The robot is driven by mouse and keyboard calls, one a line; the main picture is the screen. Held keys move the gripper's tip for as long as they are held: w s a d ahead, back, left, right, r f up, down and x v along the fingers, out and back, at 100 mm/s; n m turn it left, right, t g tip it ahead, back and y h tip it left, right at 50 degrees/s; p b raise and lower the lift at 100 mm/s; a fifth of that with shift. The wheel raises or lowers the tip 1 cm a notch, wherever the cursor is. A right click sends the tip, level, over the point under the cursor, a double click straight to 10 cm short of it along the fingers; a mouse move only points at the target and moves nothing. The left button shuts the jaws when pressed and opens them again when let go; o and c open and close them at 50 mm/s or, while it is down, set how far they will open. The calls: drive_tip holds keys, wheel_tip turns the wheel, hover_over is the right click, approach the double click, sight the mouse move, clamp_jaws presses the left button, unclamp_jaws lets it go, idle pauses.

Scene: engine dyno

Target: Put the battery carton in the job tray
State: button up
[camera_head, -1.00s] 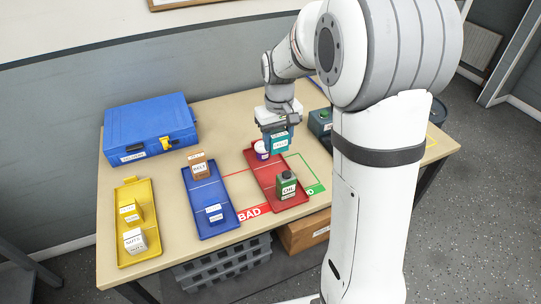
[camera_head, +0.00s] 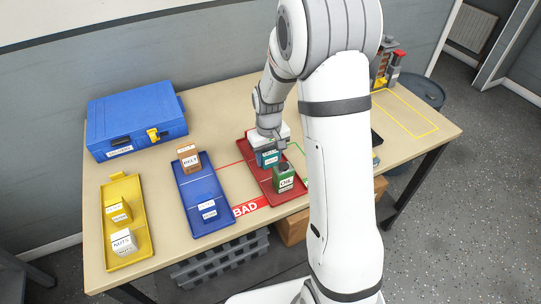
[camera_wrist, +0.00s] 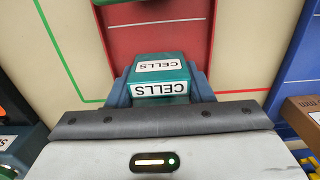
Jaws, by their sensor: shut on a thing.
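The battery carton is a teal box labelled CELLS (camera_wrist: 160,88), held between the jaws of my gripper (camera_wrist: 160,78) in the wrist view. My gripper (camera_head: 269,152) also shows in the head view, over the far half of the red tray (camera_head: 263,180), with the teal carton (camera_head: 267,158) below it. I cannot tell whether the carton touches the tray floor. A green OIL can (camera_head: 284,178) stands in the tray's near half. No visible label says which tray is the job tray.
A blue tray (camera_head: 196,188) holds a BELT box (camera_head: 188,160) and a small blue box (camera_head: 207,210). A yellow tray (camera_head: 110,190) holds a yellow box and a white NUTS box (camera_head: 122,242). A blue case (camera_head: 137,120) stands at the back left. My arm hides part of the table's right side.

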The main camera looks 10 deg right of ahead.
sight(269, 151)
drive_tip(key=shift+s+f, duration=0.1)
drive_tip(key=shift+f, duration=0.05)
drive_tip(key=shift+f, duration=0.15)
drive_tip(key=o, duration=1.1)
drive_tip(key=shift+c, duration=0.2)
wheel_tip(269, 151, up, 12)
drive_tip(key=s+r+m+t, duration=0.1)
drive_tip(key=s+r, duration=0.2)
drive_tip(key=s, duration=0.8)
drive_tip(key=s+r+m+t, duration=0.1)
drive_tip(key=s+r, duration=0.2)
drive_tip(key=s, duration=0.7)
drive_tip(key=shift+s+d+r+t, duration=0.2)
drive_tip(key=shift+s+r+t, duration=0.05)
drive_tip(key=shift+s+t, duration=0.1)
